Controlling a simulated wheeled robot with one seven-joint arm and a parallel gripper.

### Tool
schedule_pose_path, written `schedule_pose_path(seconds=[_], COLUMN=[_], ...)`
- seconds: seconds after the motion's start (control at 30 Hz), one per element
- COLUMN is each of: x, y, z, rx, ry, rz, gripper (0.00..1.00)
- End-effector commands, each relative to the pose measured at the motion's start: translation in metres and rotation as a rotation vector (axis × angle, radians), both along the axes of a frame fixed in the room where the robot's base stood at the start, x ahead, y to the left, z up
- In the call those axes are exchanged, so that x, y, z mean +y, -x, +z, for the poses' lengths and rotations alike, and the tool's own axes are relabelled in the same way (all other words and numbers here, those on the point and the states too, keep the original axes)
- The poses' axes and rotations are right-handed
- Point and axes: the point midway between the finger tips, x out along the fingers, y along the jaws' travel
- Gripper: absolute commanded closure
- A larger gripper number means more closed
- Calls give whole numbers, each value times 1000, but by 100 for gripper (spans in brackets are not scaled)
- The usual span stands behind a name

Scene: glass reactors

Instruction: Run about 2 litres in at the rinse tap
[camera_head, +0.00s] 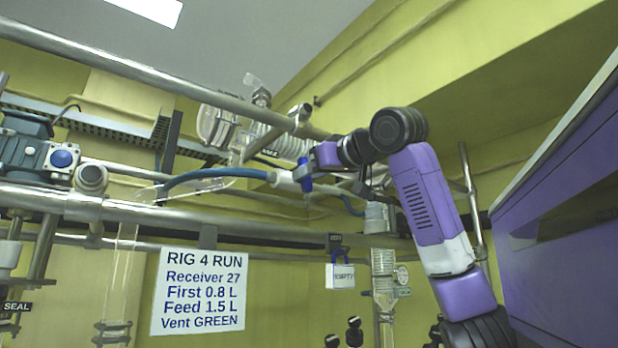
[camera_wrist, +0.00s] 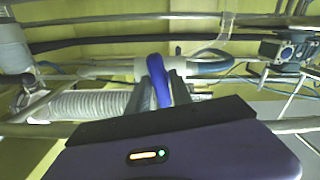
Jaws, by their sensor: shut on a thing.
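A blue tap lever (camera_head: 305,174) stands on a white valve body (camera_head: 283,180), with a blue hose (camera_head: 215,174) running into its left side. My gripper (camera_head: 311,166) is at the lever in the head view. In the wrist view, the same blue lever (camera_wrist: 158,80) stands between the two dark fingers of my gripper (camera_wrist: 163,88), which are shut on it. The white valve body lies behind the fingers there. The small dark label near the tap is too small to read for certain. No flow of liquid and no litre reading can be made out.
A sign (camera_head: 198,291) reads RIG 4 RUN, Receiver 27, First 0.8 L, Feed 1.5 L, Vent GREEN. Steel rails (camera_head: 180,82) cross close to my arm. A purple cabinet (camera_head: 555,200) stands at right.

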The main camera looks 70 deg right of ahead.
Motion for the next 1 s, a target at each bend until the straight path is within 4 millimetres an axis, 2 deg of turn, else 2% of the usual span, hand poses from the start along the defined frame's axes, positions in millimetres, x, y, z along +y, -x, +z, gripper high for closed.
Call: schedule_pose_path(seconds=[0.4, 0.93, 0.97, 1.0], x=[0, 0, 0, 0], y=[-1, 0, 0, 0], z=[-2, -1, -1, -1], rx=[-100, -115, -115, -114], ry=[-169, -192, -192, -192], rz=[0, -2, -2, -2], gripper=[100, 100, 68, 60])
